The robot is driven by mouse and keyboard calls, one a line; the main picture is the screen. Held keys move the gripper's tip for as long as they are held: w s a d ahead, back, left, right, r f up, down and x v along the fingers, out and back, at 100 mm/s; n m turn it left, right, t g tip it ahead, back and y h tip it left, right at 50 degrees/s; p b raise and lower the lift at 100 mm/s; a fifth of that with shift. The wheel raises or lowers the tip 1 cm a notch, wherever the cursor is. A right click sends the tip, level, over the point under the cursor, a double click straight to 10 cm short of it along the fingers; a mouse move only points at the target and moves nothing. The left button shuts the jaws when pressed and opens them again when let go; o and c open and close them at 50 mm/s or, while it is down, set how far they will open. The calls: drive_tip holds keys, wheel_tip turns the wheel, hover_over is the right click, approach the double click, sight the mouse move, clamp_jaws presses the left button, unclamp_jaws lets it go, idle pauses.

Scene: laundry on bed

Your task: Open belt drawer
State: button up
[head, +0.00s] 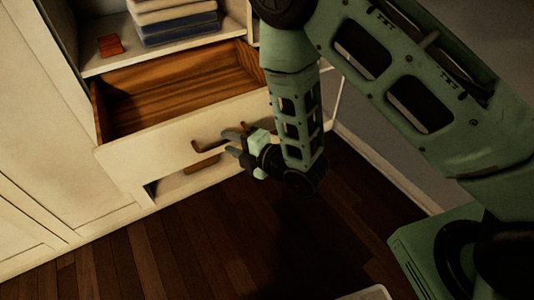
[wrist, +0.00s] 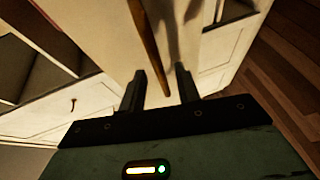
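A cream drawer (head: 165,145) with a brown wooden inside is pulled well out of the cabinet, and its visible interior looks empty. Its brown bar handle (head: 208,147) is on the front face. My gripper (head: 234,142) is at the right end of this handle. In the wrist view my gripper (wrist: 161,78) has its two dark fingers apart, with the brown handle (wrist: 150,50) running between them. Gaps show on both sides of the bar, so the fingers do not appear closed on it. Part of the handle is hidden by the fingers in the head view.
A shelf (head: 160,50) above the drawer holds folded clothes (head: 175,20) and a small red item (head: 110,45). Below the drawer is a lower compartment (head: 185,180). Cream cabinet doors (head: 40,150) stand at left. The dark wooden floor (head: 220,240) in front is mostly clear.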

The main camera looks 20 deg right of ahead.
drive_tip(key=p+v, duration=0.8)
drive_tip(key=v, duration=0.6)
drive_tip(key=shift+s+d+p, duration=0.2)
drive_tip(key=shift+s+p, duration=0.1)
drive_tip(key=shift+p, duration=0.1)
drive_tip(key=w+a+r+m+g+h+p, duration=0.1)
drive_tip(key=a+r+m+g+h+p, duration=0.1)
drive_tip(key=a+r+m+g+p, duration=0.3)
drive_tip(key=w+r+m+g+h, duration=0.1)
drive_tip(key=r+g+h, duration=0.1)
drive_tip(key=r, duration=0.5)
drive_tip(key=s+d+r+m+g+h+p, duration=0.2)
drive_tip(key=s+r+m, duration=0.3)
drive_tip(key=s+r, duration=0.3)
drive_tip(key=s+d+r+m+g+h+p, duration=0.2)
drive_tip(key=s+r+m, duration=0.4)
drive_tip(key=r, duration=0.5)
drive_tip(key=shift+s+d+g+h+p, duration=0.4)
drive_tip(key=shift+s+g+h, duration=0.25)
drive_tip(key=shift+s, duration=0.45)
